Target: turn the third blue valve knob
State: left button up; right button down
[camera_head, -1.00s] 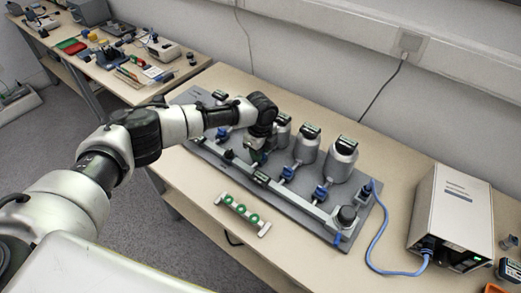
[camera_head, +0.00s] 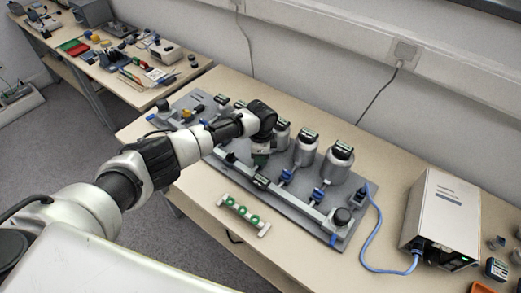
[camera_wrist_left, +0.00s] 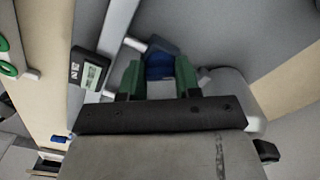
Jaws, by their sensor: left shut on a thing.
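My left gripper (camera_head: 261,163) reaches over the grey valve board from the left and points down at the row of blue knobs. In the left wrist view its green fingers (camera_wrist_left: 159,76) are shut on a blue valve knob (camera_wrist_left: 159,66), one finger on each side. In the head view the gripper hides that knob. Two more blue knobs stand to the right, a nearer-to-gripper one (camera_head: 287,176) and a farther one (camera_head: 318,194), each in front of a grey canister. My right gripper is not in view.
Grey canisters (camera_head: 336,166) with dark displays stand behind the knobs. A pale rail (camera_head: 290,204) runs along the board's front. A bracket with green rings (camera_head: 241,211) lies before the board. A blue cable (camera_head: 372,247) runs to a beige box (camera_head: 441,216) at the right.

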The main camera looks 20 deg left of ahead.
pick_arm(q)
jog(key=n+p, duration=0.2)
jog(key=n, duration=0.3)
jog(key=shift+r+n+p, duration=0.15)
jog(key=shift+n+p, duration=0.15)
jog(key=shift+p, duration=0.1)
jog(key=n+p, duration=0.2)
jog(key=n, duration=0.2)
jog(key=shift+n, duration=0.4)
jog(key=o, duration=0.9)
jog(key=shift+o, duration=0.2)
jog(key=shift+r, duration=0.3)
notch_tip(320, 180, up, 10)
jog(key=p, duration=0.1)
